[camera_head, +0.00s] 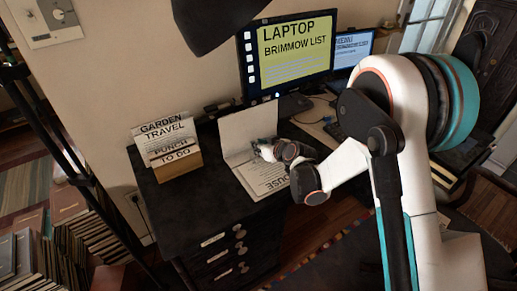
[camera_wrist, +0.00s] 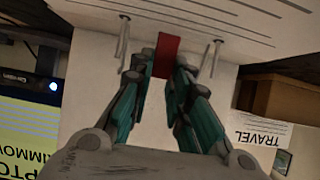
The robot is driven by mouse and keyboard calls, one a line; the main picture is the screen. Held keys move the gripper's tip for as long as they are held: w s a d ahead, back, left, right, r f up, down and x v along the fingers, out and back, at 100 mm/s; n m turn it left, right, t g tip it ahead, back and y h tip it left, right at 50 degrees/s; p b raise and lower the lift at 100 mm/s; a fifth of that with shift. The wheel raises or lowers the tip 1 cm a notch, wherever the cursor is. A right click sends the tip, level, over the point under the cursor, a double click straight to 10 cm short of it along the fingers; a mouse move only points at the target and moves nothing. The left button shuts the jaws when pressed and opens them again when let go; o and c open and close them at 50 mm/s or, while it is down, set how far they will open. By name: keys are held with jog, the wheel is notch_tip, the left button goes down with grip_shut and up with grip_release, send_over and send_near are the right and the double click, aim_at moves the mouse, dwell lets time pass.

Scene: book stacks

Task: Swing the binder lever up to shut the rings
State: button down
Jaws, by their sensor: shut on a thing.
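The open white binder (camera_head: 248,133) lies on the dark desk in the head view, with a printed page on its near side. In the wrist view the binder (camera_wrist: 90,75) fills the middle. Its red lever (camera_wrist: 168,45) stands between my fingertips. Thin metal ring prongs (camera_wrist: 122,38) show to the left of the lever, and more prongs (camera_wrist: 211,58) to the right. Whether their tips meet is not clear. My gripper (camera_wrist: 165,66) is shut on the red lever, with a finger on each side. In the head view my gripper (camera_head: 264,153) is small over the binder, and the lever cannot be made out.
A cardboard box of cards (camera_head: 178,166) stands left of the binder on the desk (camera_head: 205,200). A large monitor (camera_head: 288,55) and a laptop (camera_head: 353,46) stand behind. A dark lamp shade (camera_head: 215,20) hangs above. Bare desk lies between box and binder.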

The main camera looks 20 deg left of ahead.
jog(key=shift+s+d+t+y, duration=0.2)
jog(key=shift+d+t+y, duration=0.05)
jog(key=shift+t+y, duration=0.3)
jog(key=c, duration=1.8)
grip_release()
jog(key=shift+o, duration=0.2)
jog(key=shift+d, duration=0.1)
jog(key=v, duration=1.2)
jog(key=shift+f, duration=0.1)
